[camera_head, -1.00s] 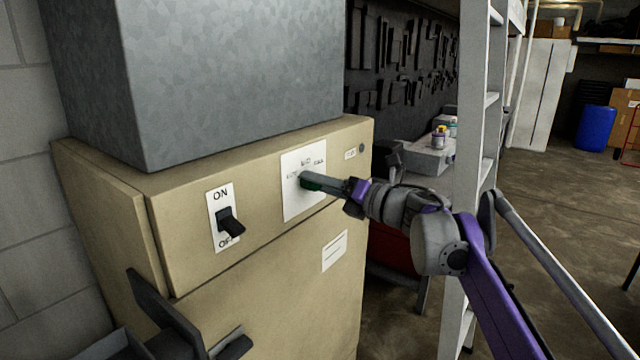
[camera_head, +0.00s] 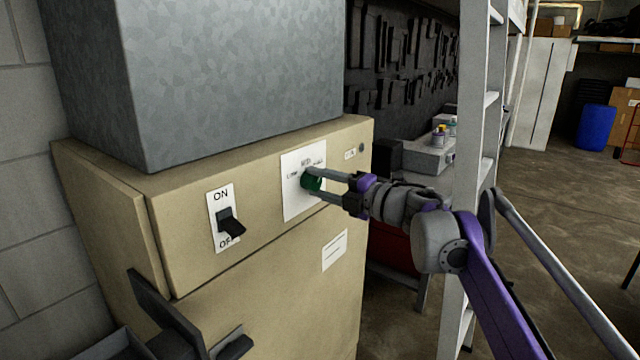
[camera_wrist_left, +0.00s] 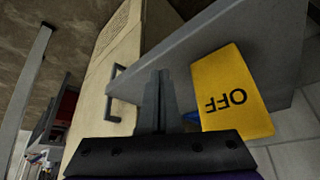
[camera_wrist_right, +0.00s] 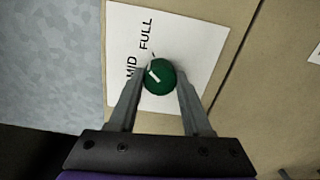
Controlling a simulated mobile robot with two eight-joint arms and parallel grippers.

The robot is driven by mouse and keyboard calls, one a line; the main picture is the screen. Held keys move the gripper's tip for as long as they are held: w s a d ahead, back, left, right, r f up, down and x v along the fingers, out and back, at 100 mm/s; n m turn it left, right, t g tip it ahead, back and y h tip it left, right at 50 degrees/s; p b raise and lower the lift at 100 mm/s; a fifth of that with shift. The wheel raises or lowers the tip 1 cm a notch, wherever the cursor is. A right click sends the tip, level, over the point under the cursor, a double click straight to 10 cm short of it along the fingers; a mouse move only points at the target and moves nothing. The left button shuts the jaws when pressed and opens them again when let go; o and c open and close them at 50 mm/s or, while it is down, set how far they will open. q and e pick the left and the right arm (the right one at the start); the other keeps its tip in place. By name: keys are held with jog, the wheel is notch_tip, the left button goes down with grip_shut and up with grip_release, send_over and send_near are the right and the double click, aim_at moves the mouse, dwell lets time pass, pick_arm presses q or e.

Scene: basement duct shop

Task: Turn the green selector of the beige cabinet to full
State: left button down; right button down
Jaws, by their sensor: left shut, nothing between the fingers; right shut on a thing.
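The beige cabinet (camera_head: 270,290) stands at the left in the head view. Its green selector (camera_head: 312,183) sits on a white plate marked MID and FULL, with another label at left. My right gripper (camera_head: 312,182) is shut on the selector, one finger on each side. In the right wrist view the green selector (camera_wrist_right: 161,77) sits between the fingertips. Its white mark slants towards the upper left, seemingly between MID and FULL. My left gripper (camera_wrist_left: 158,82) is shut and empty in the left wrist view, close to a grey panel and a yellow OFF label.
A black ON/OFF switch (camera_head: 230,222) is left of the selector. A large grey metal box (camera_head: 235,75) stands on the cabinet. A ladder (camera_head: 475,130) rises to the right, behind my right arm. Dark flat parts jut out at the lower left. Floor farther right is open.

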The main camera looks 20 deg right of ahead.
jog(key=shift+m, duration=1.9)
jog(key=shift+c, duration=1.7)
grip_release()
jog(key=shift+s+d, duration=0.1)
jog(key=v, duration=1)
jog(key=shift+s, duration=0.2)
jog(key=shift+d, duration=0.15)
